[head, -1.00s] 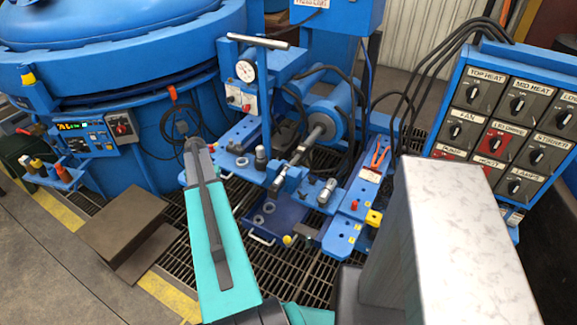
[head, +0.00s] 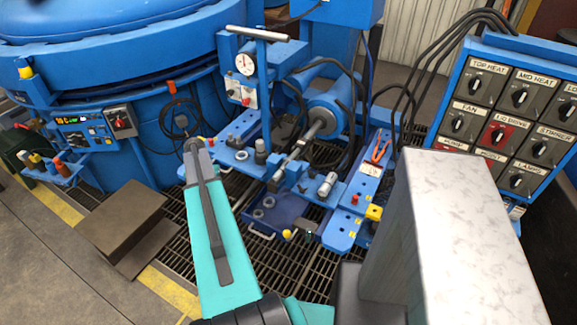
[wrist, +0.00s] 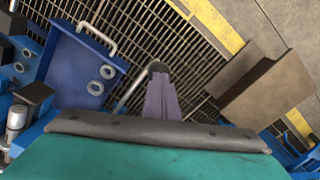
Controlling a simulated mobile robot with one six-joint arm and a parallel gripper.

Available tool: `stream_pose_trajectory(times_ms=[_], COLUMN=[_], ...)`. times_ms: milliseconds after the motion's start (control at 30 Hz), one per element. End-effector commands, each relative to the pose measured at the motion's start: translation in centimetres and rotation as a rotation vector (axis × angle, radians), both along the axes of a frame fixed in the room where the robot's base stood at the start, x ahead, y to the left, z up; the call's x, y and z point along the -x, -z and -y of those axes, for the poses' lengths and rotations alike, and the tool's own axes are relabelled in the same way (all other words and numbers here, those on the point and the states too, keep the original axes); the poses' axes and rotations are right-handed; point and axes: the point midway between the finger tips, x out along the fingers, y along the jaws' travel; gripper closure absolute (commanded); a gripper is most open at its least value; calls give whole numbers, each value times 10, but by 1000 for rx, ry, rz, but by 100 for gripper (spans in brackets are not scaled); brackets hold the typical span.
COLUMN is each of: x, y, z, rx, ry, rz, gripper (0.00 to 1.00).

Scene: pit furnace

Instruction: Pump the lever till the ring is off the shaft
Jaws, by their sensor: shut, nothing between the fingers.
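A pump block with a round white gauge (head: 245,64) stands behind the bench. A pale bar like a lever handle (head: 258,33) lies across its top. A grey shaft (head: 300,148) runs out of a blue cylinder (head: 327,105) towards the front. A dark collar shows near the cylinder, but I cannot tell if it is the ring. My gripper (head: 190,143) is left of the shaft, below and left of the pump, apart from the handle. In the wrist view my gripper (wrist: 160,95) is shut and empty, pointing over the floor grating.
A blue tray (head: 285,212) with loose rings sits in front of the bench. A control panel (head: 510,115) stands right, a large blue furnace (head: 90,70) left. A brown step (head: 122,215) is front left. In the wrist view, a silver rod with a dark end (wrist: 130,93) lies beside my fingers.

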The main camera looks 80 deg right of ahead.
Motion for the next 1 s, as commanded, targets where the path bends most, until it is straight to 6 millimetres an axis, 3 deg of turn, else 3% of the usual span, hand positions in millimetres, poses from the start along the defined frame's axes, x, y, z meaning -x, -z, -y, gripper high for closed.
stream_pose_trajectory(times_ms=[200,400,767,1000], x=[-2,-4,-4,-3], y=[36,56,56,32], z=[-7,-12,-13,-8], rx=[0,0,0,1], ry=[1,1,1,1], rz=[-1,-1,0,0], gripper=[100,100,100,100])
